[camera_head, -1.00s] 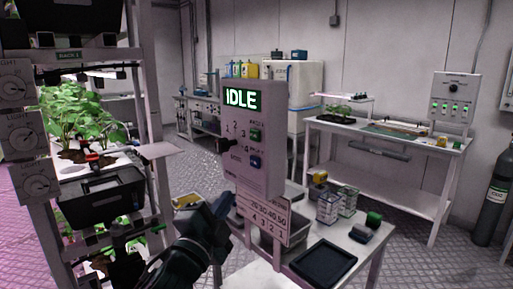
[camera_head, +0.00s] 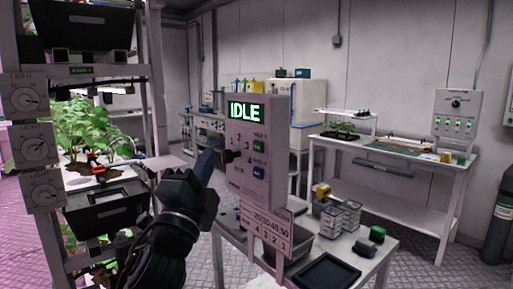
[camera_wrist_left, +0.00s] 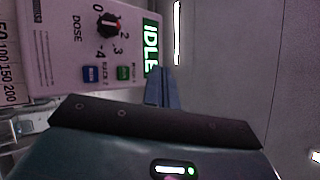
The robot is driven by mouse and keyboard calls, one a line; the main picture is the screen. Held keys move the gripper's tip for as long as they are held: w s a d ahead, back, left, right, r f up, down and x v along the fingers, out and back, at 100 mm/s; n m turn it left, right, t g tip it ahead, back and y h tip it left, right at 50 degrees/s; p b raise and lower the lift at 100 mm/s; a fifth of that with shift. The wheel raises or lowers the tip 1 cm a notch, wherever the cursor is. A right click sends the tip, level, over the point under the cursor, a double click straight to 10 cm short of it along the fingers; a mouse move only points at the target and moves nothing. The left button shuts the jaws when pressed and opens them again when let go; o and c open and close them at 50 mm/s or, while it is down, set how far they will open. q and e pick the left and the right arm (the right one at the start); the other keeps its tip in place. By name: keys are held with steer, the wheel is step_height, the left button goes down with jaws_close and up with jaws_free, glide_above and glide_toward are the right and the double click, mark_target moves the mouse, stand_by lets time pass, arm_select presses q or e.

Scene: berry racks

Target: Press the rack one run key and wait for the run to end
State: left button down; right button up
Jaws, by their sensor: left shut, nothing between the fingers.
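The white control box (camera_head: 247,192) stands in mid-view, its green display (camera_head: 246,112) reading IDLE. On its face are a green key (camera_head: 259,146), a blue key (camera_head: 258,172) below it, and a dark dose knob (camera_head: 230,156) to the left. The small label over the green key seems to read rack 1, the one over the blue key rack 2. The keys also show in the left wrist view, green (camera_wrist_left: 124,73) and blue (camera_wrist_left: 90,74). My left gripper (camera_head: 217,148) is shut and empty, raised beside the knob; contact cannot be told. My right gripper is out of view.
A plant rack (camera_head: 160,120) with light knobs is at left. A white bench (camera_head: 395,153) and a gas cylinder (camera_head: 500,215) are at right.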

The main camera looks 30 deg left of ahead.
arm_select(q)
glide_toward(254, 141)
steer(key=x, duration=0.5)
steer(key=shift+s+a+r, duration=0.15)
steer(key=shift+a+r, duration=0.2)
steer(key=shift+a, duration=0.1)
stand_by(1.6)
steer(key=shift+w+d, duration=0.15)
steer(key=shift+w, duration=0.2)
steer(key=shift+w+d, duration=0.15)
steer(key=shift+w, duration=0.3)
stand_by(0.6)
steer(key=shift+s, duration=0.1)
steer(key=shift+s+a, duration=0.3)
steer(key=shift+s, duration=0.45)
steer(key=shift+s, duration=0.1)
